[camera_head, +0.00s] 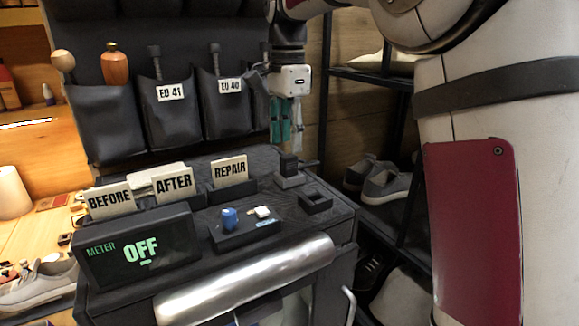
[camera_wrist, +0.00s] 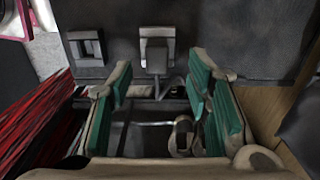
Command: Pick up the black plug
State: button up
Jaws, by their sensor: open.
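The black plug (camera_head: 289,166) stands upright on a small grey base (camera_head: 290,181) at the back right of the black cabinet top. In the wrist view the plug (camera_wrist: 157,56) shows on its light base, near the far ends of my fingers and between their lines. My gripper (camera_head: 287,124) points down above the plug with a gap between them. Its teal-padded fingers are apart, with nothing held. They also show in the wrist view (camera_wrist: 160,70).
An empty square black holder (camera_head: 315,202) sits right of the plug. A black tray (camera_head: 245,235) with a blue item (camera_head: 229,218) lies nearer. A REPAIR card (camera_head: 230,171) stands to the left. A black shelf rack with shoes (camera_head: 387,184) stands at the right.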

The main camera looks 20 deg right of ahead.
aim_at(289, 156)
jog(key=shift+s+f+p, duration=0.2)
jog(key=shift+f+p, duration=0.7)
jog(key=shift+f, duration=2.05)
grip_shut()
